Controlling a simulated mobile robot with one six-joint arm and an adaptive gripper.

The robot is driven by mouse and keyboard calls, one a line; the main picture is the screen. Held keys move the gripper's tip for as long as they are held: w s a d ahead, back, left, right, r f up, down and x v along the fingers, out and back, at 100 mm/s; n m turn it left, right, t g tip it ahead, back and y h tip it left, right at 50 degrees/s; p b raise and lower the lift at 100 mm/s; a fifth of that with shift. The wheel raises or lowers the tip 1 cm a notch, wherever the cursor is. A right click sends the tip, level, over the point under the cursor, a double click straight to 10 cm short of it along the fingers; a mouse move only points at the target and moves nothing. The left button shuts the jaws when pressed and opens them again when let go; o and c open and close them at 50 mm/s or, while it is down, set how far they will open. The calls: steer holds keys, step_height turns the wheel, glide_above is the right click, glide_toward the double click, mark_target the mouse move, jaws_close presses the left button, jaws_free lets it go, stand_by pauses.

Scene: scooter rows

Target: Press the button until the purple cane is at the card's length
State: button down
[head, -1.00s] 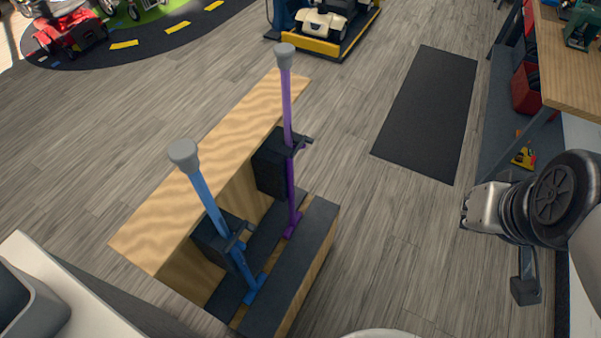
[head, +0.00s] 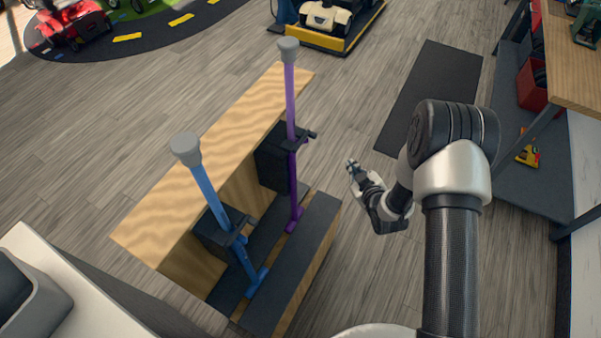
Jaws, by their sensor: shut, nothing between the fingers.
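The purple cane (head: 291,120) stands upright in a black holder on the wooden stand, with a grey cap on its top end. A blue cane (head: 205,188) stands in front of it to the left, in a like holder, its grey cap lower in the picture. A small dark knob (head: 312,135) sticks out to the right of the purple cane's holder; I cannot tell whether it is the button. My gripper (head: 353,164) is shut and empty, to the right of the purple cane and apart from it. I see no card.
The wooden stand (head: 150,235) has a dark-topped step (head: 300,250) along its right side. A dark mat (head: 430,85) lies on the floor behind my arm. A workbench (head: 575,60) stands at the right. A white surface (head: 60,275) is at the lower left.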

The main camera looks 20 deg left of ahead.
mark_target(297, 180)
steer(key=s+a+f+n+y, duration=0.1)
steer(key=s+a+f+y, duration=0.1)
steer(key=s+f, duration=0.5)
steer(key=shift+s+a+f+y, duration=0.3)
steer(key=shift+a+f, duration=0.2)
steer(key=shift+f, duration=0.3)
steer(key=shift+a, duration=0.1)
steer(key=a+b, duration=0.1)
steer(key=a, duration=0.7)
steer(key=shift+w+a, duration=0.3)
steer(key=shift+w, duration=0.05)
steer(key=shift+a+b, duration=0.1)
steer(key=shift+b, duration=0.25)
steer(key=shift+a, duration=0.3)
